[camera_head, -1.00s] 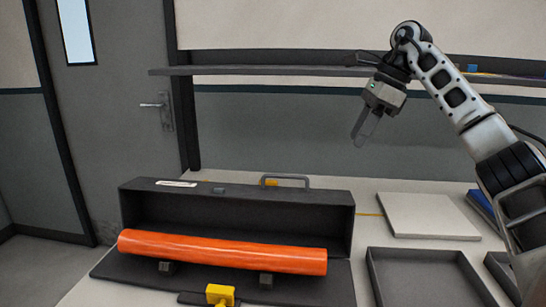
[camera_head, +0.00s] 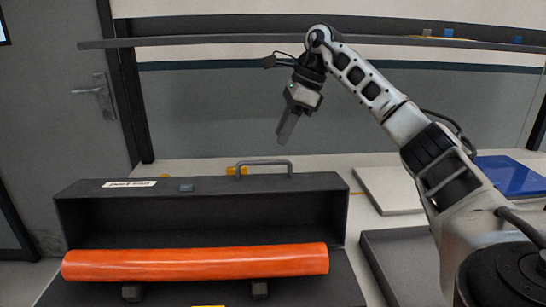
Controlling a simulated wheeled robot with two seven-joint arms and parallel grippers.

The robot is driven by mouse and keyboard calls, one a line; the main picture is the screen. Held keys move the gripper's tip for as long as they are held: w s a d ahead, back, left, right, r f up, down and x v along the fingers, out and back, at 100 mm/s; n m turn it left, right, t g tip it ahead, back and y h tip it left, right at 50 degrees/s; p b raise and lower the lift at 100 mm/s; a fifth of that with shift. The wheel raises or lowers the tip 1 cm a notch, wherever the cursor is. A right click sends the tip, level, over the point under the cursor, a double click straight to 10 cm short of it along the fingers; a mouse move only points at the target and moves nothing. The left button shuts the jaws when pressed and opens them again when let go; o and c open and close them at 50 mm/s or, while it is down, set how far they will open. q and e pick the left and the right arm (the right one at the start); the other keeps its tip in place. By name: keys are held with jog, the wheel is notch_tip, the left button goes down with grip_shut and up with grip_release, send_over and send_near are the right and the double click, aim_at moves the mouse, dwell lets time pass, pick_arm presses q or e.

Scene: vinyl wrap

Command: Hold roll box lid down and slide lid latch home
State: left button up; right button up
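The roll box is dark grey. Its raised lid (camera_head: 200,216) stands behind the roll, with a grey handle (camera_head: 264,163) and a white label on its top edge. The orange roll (camera_head: 195,264) lies in front of it on small dark supports. A thin yellow piece (camera_head: 208,306), perhaps the latch, is cut off at the bottom edge. My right gripper (camera_head: 286,126) hangs in the air above and behind the handle, fingers pointing down, touching nothing. Its fingers overlap in this view, so their opening is hidden. My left gripper is not in view.
A shelf (camera_head: 210,40) crosses the wall behind. Right of the box are a pale flat panel (camera_head: 385,190), a dark tray (camera_head: 388,243) and a blue item (camera_head: 512,174). A door with a handle (camera_head: 95,90) is at the left.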

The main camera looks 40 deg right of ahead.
aim_at(273, 161)
jog(key=x, duration=0.6)
jog(key=shift+w+f, duration=0.1)
jog(key=shift+c, duration=0.3)
jog(key=shift+a, duration=0.1)
grip_shut()
